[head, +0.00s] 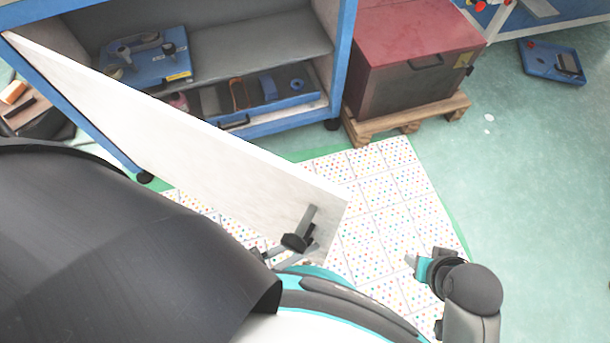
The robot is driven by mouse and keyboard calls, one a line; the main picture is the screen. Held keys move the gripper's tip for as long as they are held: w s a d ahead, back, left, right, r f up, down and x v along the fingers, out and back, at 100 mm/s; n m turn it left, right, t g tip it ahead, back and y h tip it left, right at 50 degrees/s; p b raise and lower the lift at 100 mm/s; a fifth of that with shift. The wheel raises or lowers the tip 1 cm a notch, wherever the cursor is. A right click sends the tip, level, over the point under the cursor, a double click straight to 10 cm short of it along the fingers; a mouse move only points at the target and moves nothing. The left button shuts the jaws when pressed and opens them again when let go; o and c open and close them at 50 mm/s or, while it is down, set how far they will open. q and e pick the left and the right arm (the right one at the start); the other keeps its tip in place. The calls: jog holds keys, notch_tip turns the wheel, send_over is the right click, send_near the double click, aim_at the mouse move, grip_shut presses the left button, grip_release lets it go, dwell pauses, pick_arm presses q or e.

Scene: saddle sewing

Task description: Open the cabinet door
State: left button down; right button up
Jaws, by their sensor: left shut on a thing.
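The white cabinet door (200,150) stands swung out wide from the blue cabinet (290,127), hinged at its left side. Its free end is near the middle of the head view. A dark handle (312,216) sits near that free end. My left gripper (297,243) is shut on the handle; its fingers are partly hidden by my own arm and body. My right gripper (411,260) is to the right of the door, apart from it and over the dotted mat. Whether its fingers are open is too small to tell.
Inside the cabinet are a blue case (150,65) and a blue tray (268,97) with tools. A red-topped chest (415,50) on a wooden pallet (405,122) stands right of the cabinet.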

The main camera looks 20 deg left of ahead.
jog(key=shift+w, duration=0.1)
pick_arm(q)
jog(key=c, duration=1.1)
grip_release()
jog(key=shift+v, duration=7.6)
pick_arm(e)
jog(key=shift+w+r, duration=0.1)
pick_arm(q)
jog(key=shift+f, duration=0.1)
